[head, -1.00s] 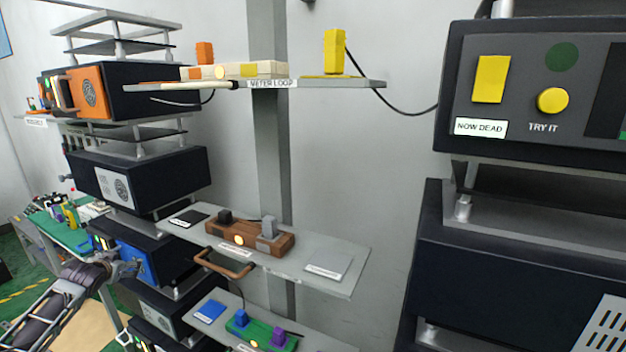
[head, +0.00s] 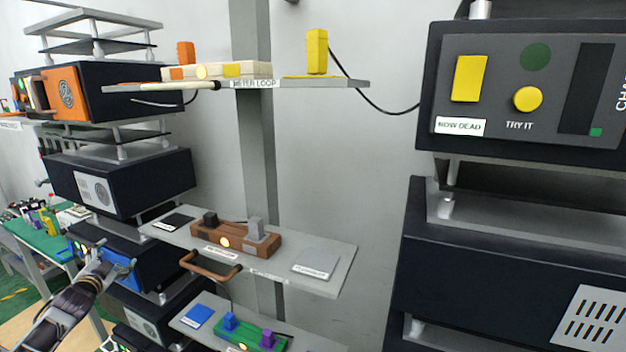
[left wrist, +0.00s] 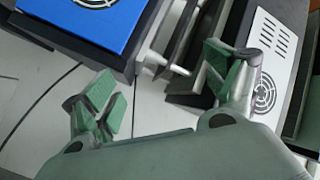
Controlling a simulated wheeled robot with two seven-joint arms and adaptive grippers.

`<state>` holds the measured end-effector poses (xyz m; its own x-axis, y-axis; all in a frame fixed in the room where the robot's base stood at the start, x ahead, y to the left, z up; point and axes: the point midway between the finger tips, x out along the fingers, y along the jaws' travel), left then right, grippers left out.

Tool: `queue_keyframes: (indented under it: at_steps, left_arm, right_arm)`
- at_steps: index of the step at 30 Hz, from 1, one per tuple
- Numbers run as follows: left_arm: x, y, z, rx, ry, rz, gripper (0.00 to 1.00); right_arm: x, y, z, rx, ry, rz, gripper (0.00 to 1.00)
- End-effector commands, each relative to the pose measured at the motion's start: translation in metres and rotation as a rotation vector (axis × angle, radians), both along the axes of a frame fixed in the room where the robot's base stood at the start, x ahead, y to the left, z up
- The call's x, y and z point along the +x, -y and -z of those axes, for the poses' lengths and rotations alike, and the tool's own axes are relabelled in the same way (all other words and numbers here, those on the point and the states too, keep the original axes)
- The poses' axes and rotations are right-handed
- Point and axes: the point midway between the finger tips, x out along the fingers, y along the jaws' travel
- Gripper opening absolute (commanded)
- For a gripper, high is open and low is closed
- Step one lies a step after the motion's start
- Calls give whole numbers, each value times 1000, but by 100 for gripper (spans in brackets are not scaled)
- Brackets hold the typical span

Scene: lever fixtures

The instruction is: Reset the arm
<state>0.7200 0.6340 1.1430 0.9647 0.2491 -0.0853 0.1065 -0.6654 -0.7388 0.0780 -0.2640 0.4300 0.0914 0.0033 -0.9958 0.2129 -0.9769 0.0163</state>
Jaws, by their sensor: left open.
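My left arm comes in from the lower left of the head view. Its gripper (head: 118,266) is small there and lies in front of the black box with the blue front panel (head: 150,268). In the left wrist view my left gripper (left wrist: 163,90) is open, with its green-padded fingers wide apart and nothing between them. The blue panel (left wrist: 85,30) fills the upper left of that view, apart from the fingers as far as I can tell. A white vented panel (left wrist: 272,60) is beyond the right finger. My right gripper does not show.
A stack of black boxes stands on the left. A shelf (head: 335,278) with a brown lever block (head: 238,240) and handle juts out mid-view. Another shelf (head: 350,83) is above it. A large black cabinet with yellow controls (head: 528,98) stands right.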

Motion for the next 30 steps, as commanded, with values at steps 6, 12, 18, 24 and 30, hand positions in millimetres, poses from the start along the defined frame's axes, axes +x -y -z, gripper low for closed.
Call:
queue_keyframes:
  at_steps: [6,12,18,24,30]
  left_arm:
    - [-16,2,91,-73,-103,-31,86]
    - [-42,11,181,-140,-207,-61,86]
    - [-76,25,266,-203,-311,-90,86]
    - [-117,47,346,-263,-416,-115,86]
    - [-166,73,420,-319,-520,-140,86]
  right_arm:
    - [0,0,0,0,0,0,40]
    - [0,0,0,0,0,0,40]
    - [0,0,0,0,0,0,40]
    - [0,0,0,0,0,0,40]
    - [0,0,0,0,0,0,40]
